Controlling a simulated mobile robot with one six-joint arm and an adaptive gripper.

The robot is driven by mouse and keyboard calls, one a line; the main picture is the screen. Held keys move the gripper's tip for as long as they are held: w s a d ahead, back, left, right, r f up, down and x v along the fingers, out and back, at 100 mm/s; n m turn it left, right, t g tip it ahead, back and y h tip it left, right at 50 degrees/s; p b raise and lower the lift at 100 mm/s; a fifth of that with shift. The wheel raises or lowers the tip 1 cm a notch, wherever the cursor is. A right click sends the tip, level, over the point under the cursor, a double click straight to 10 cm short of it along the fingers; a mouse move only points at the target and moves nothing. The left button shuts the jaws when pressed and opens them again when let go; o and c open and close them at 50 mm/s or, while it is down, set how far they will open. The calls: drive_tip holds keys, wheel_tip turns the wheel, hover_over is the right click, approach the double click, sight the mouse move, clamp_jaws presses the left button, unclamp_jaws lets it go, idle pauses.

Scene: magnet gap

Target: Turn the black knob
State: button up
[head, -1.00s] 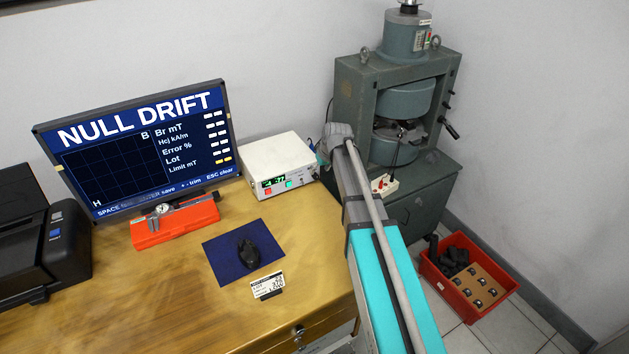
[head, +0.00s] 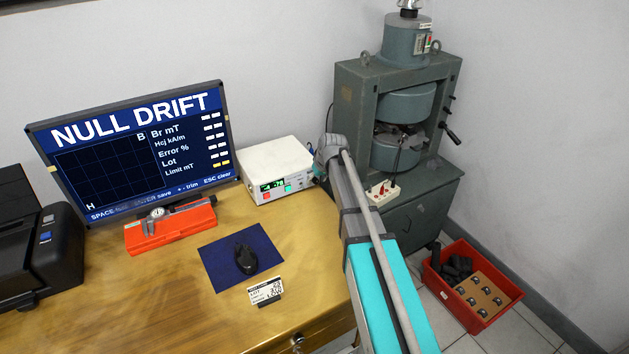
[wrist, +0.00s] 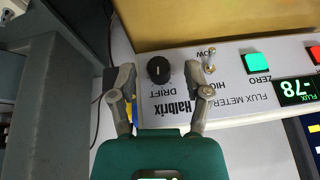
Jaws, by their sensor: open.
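The black knob (wrist: 158,69), marked DRIFT, is on the white front panel of the flux meter (wrist: 233,92) in the wrist view. Its pale pointer line shows. My gripper (wrist: 163,74) is open, with one finger on each side of the knob in the picture and visible gaps to both. I cannot tell how far the fingertips are from the panel. The green readout (wrist: 297,91) shows -78. In the head view the flux meter (head: 274,158) stands at the desk's back right corner, with my arm at its right end. The knob is not clearly visible there.
A small toggle switch (wrist: 210,58) sits close to my right finger, and a green ZERO button (wrist: 257,63) lies farther right. The monitor (head: 135,150) reads NULL DRIFT. A grey-green press (head: 395,130) stands right of the meter.

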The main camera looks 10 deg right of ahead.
clamp_jaws()
drive_tip(key=shift+a, duration=0.5)
drive_tip(key=shift+d, duration=0.45)
drive_tip(key=shift+y, duration=0.3)
drive_tip(key=y, duration=0.1)
drive_tip(key=y+b, duration=0.1)
drive_tip(key=shift+w+d+f+m+g+y+b, duration=0.1)
drive_tip(key=shift+d+f+m+g+y+b, duration=0.2)
drive_tip(key=shift+g+y+b, duration=0.1)
drive_tip(key=y+b, duration=0.2)
drive_tip(key=m+g+y+b, duration=0.1)
drive_tip(key=shift+d+f+y+b, duration=0.2)
drive_tip(key=shift+d+y+b, duration=0.05)
drive_tip(key=shift+y+b, duration=0.15)
drive_tip(key=shift+r+y+b, duration=0.1)
drive_tip(key=shift+y+b, duration=0.8)
drive_tip(key=shift+b, duration=0.1)
